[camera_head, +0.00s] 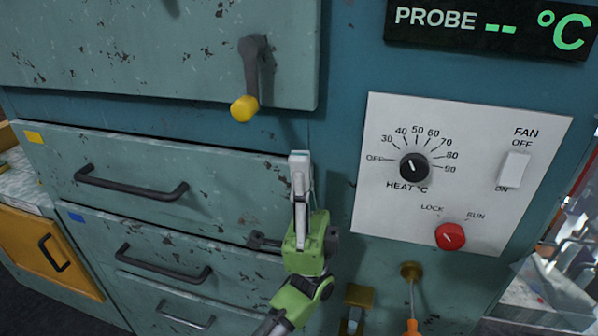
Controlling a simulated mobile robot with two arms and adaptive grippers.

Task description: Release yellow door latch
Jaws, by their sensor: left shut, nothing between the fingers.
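The door latch is a dark grey lever with a yellow knob (243,108) at its lower end. It hangs down, slightly tilted, from a pivot on the worn teal door (160,50) at the top left. My left gripper (299,160) is green with grey fingers. It points up, with its fingertips below and to the right of the yellow knob, apart from it in the picture. Its fingers are shut with nothing between them. My right gripper does not show.
A white control panel (385,215) to the right carries a black heat dial (414,167), a fan switch (515,169) and a red lock knob (450,236). Drawers with dark handles (130,187) lie below the door. An orange-handled tool (411,327) hangs below the panel.

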